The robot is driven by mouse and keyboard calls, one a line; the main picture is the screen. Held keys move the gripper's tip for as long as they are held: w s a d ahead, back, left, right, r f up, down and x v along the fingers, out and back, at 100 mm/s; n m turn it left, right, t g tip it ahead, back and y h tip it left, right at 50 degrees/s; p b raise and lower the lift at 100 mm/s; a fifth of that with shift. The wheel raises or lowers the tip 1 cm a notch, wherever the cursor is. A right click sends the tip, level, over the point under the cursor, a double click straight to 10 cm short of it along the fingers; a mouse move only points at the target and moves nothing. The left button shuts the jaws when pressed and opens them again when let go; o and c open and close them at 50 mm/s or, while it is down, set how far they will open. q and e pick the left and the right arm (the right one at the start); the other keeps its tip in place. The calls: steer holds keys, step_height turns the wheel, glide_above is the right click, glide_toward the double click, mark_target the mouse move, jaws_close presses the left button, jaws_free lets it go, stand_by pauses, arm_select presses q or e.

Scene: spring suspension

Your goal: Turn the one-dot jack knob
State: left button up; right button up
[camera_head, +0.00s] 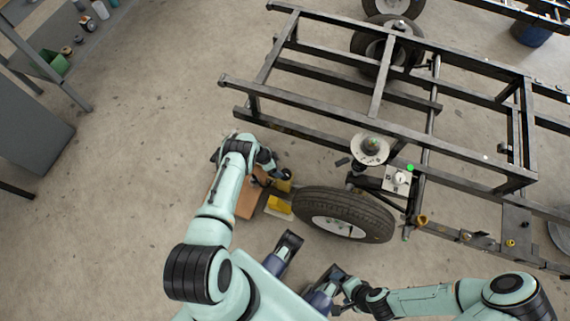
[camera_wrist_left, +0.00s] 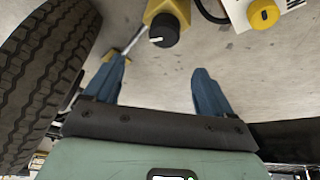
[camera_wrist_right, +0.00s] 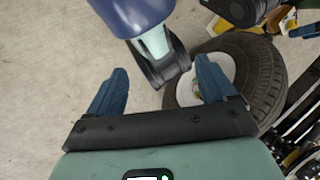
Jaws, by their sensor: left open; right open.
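A yellow jack body with a black knob (camera_wrist_left: 165,30) shows at the top of the left wrist view. The knob bears a small white mark; I cannot make out a dot count. My left gripper (camera_wrist_left: 160,78) is open and empty, with the knob ahead of its fingertips and apart from them. In the head view yellow jack parts (camera_head: 279,206) lie beside the wheel, close to my left wrist. My right gripper (camera_wrist_right: 158,82) is open and empty, near my base and away from the jack.
The tyre (camera_wrist_left: 42,75) stands close on the left in the left wrist view. A yellow knob (camera_wrist_left: 264,14) sits on a white box at upper right. The black chassis frame (camera_head: 400,130) spans the head view's right. Bare floor (camera_head: 130,200) lies at left.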

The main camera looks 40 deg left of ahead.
arm_select(q)
steer(key=m, duration=0.1)
steer(key=b, duration=0.3)
glide_toward(285, 173)
steer(key=f, duration=0.1)
steer(key=b+x, duration=0.5)
steer(key=x, duration=0.3)
steer(key=shift+d+f+b, duration=0.1)
steer(key=shift+f+b, duration=0.1)
steer(key=shift+b, duration=0.15)
steer(key=shift+w+d+f+b, duration=0.15)
steer(key=shift+w+f+b, duration=0.15)
steer(key=shift+f, duration=0.1)
arm_select(e)
steer(key=w+d+f+t+h, duration=0.1)
steer(key=w+d+f+t, duration=0.2)
steer(key=w+f, duration=0.7)
steer(key=shift+w+d+f+m+h, duration=0.3)
steer(key=shift+d+m+h, duration=0.1)
steer(key=shift+d, duration=0.85)
arm_select(q)
steer(key=c, duration=1)
arm_select(e)
steer(key=shift+r, duration=0.1)
